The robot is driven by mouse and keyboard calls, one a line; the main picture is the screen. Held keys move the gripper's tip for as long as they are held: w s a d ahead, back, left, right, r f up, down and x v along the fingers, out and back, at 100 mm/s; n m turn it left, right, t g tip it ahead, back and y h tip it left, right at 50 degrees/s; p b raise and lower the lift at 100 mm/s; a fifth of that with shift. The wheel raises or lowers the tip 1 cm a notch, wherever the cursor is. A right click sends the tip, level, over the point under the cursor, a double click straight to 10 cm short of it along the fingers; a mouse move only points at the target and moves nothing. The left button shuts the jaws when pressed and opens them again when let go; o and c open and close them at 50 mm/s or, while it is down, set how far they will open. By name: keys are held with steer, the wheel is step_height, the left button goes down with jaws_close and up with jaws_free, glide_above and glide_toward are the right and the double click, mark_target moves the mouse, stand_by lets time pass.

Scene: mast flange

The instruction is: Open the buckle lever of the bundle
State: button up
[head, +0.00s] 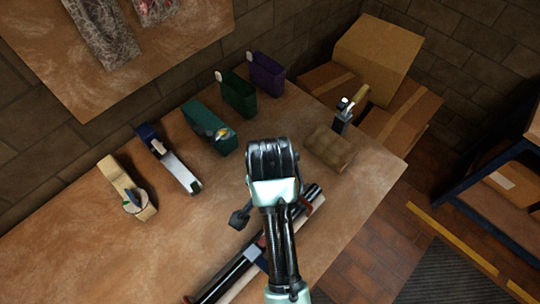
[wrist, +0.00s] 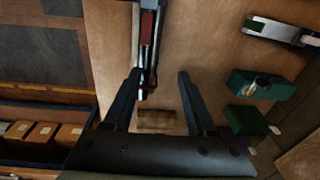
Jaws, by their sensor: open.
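The bundle of dark and pale rods (head: 236,276) lies diagonally on the workbench, with red straps near its ends. A pale grey piece (head: 256,257), possibly the buckle, sits across its middle; its lever cannot be made out. My arm covers part of the bundle in the head view. In the wrist view one end of the bundle (wrist: 147,55) with a red band shows near the left finger. My gripper (wrist: 159,75) is open and empty, its fingers apart above the bench. Whether it touches the bundle cannot be told.
A wooden block (head: 330,147) stands near the bench's right edge, with a metal tool (head: 345,110) behind it. Purple (head: 267,74), green (head: 238,93) and teal (head: 209,125) boxes, a blue-white tool (head: 168,160) and a tan dispenser (head: 128,190) line the back.

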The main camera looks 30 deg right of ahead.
steer(key=shift+m+g, duration=0.3)
steer(key=shift+g, duration=0.2)
steer(key=f, duration=0.4)
steer(key=s+f+p, duration=0.1)
steer(key=f, duration=0.4)
steer(key=s+f, duration=0.1)
steer(key=f, duration=0.3)
steer(key=shift+s+a+f, duration=0.2)
steer(key=shift+f, duration=0.15)
jaws_close()
